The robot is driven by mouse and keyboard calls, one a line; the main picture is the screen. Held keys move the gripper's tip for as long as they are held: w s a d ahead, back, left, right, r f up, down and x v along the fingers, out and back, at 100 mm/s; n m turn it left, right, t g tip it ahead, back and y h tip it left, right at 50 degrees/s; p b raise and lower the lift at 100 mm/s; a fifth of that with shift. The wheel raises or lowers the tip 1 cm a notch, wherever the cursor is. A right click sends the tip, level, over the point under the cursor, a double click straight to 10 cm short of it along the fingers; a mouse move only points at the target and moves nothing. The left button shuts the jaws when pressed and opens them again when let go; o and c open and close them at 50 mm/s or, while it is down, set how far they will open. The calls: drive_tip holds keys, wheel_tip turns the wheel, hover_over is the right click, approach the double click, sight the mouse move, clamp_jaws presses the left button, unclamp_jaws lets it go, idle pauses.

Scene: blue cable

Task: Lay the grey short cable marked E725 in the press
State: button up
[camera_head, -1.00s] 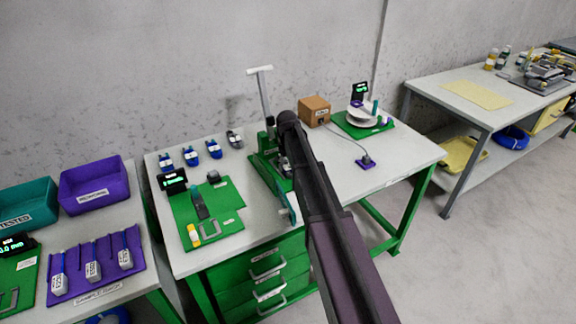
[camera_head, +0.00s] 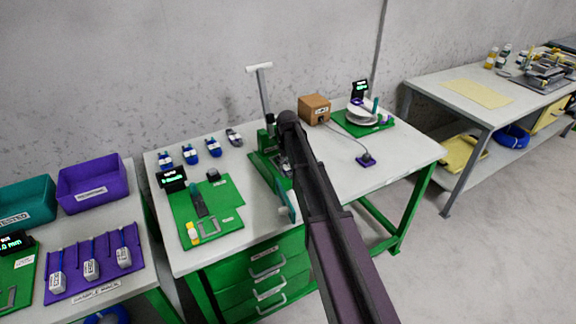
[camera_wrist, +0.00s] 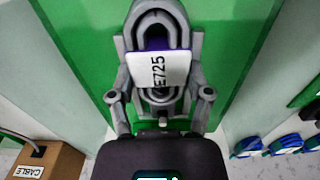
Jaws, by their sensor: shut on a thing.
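The grey short cable (camera_wrist: 157,20) is a small coil with a white tag (camera_wrist: 158,68) reading E725, seen in the wrist view. My gripper (camera_wrist: 158,42) is shut on it, with a finger on each side. Below the cable in the wrist view is a green surface, and I cannot tell whether the cable touches it. In the head view the press (camera_head: 266,168) is a green stand with an upright lever (camera_head: 264,90) on the middle table. My arm hides the gripper, the cable and part of the press there.
Several coiled cables (camera_head: 190,154) lie at the table's back left. A green mat (camera_head: 203,212) with tools is left of the press. A brown box (camera_head: 314,109) and a spool (camera_head: 362,111) stand to the right. The table's (camera_head: 395,152) right side is mostly clear.

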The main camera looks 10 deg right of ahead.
drive_tip(key=o, duration=1.2)
drive_tip(key=shift+r, duration=0.15)
drive_tip(key=shift+r+p, duration=3.85)
drive_tip(key=shift+p, duration=0.2)
drive_tip(key=s+m, duration=0.1)
drive_tip(key=s, duration=0.8)
drive_tip(key=s+r+m+p, duration=0.1)
drive_tip(key=s, duration=0.9)
drive_tip(key=s+m, duration=0.1)
drive_tip(key=s, duration=0.9)
drive_tip(key=shift+d+r+m+p, duration=0.1)
drive_tip(key=shift+r+m+p, duration=0.2)
drive_tip(key=shift+r+p, duration=0.1)
